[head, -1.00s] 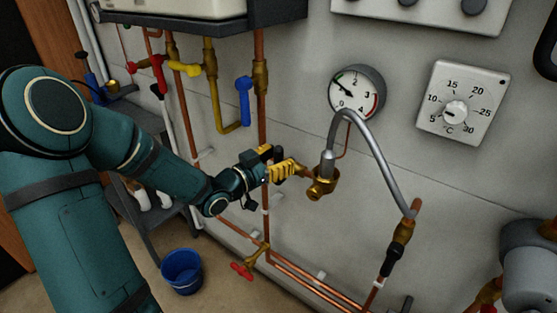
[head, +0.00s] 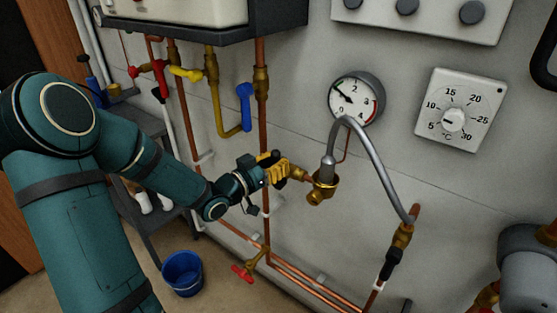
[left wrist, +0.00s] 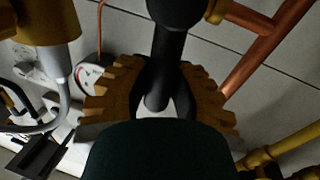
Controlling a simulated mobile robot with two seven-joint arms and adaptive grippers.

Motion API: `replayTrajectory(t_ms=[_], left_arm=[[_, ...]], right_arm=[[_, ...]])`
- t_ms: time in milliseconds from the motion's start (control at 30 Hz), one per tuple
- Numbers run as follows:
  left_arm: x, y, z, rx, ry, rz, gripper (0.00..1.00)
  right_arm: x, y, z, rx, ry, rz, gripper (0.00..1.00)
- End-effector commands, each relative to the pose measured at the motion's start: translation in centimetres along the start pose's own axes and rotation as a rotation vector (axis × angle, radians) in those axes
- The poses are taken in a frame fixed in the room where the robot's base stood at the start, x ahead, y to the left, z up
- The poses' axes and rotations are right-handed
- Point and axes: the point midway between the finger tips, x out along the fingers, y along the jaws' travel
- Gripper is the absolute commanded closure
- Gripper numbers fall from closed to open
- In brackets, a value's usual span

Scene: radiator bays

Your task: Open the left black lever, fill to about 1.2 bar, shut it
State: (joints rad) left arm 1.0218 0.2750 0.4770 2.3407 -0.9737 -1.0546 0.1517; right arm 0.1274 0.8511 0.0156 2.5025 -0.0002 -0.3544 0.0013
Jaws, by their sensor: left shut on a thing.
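My left gripper (head: 278,170), with yellow ribbed fingers, is shut on the left black lever (left wrist: 168,45) beside the left brass filling valve (head: 325,185). In the left wrist view the lever runs between the fingers (left wrist: 158,92); in the head view the fingers hide most of it. A grey braided hose (head: 372,160) arches from this valve to the right brass valve (head: 403,234), which has its own black lever (head: 391,263). The round gauge (head: 357,99) has its hand between 0 and 2, seemingly near 1; the exact value is hard to read. My right gripper is out of view.
Copper pipes (head: 262,130) run down the wall behind my left gripper. A blue bucket (head: 182,272) stands on the floor. A thermostat dial (head: 453,120) is at right.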

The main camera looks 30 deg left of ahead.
Motion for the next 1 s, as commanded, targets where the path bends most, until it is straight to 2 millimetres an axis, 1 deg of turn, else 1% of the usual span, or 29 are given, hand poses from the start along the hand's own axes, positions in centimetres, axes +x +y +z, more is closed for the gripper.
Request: replayTrajectory(t_ms=[33, 200, 500, 733, 1000], left_arm=[[0.0, -0.2, -0.2, -0.035, 0.005, 0.0, 1.0], [-0.2, -0.9, -0.1, -0.15, 0.028, -0.001, 1.0], [-0.4, -2.0, 0.2, -0.311, 0.062, -0.001, 1.0], [-0.5, -2.4, 0.4, -0.369, 0.074, -0.002, 1.0], [-0.5, -2.4, 0.5, -0.377, 0.076, -0.002, 1.0]], right_arm=[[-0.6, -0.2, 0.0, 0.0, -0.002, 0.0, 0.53], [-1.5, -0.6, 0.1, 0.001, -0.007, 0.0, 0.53], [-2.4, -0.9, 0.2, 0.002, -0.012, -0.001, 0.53], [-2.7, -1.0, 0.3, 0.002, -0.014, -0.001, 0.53], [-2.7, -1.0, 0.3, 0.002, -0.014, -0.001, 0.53]])
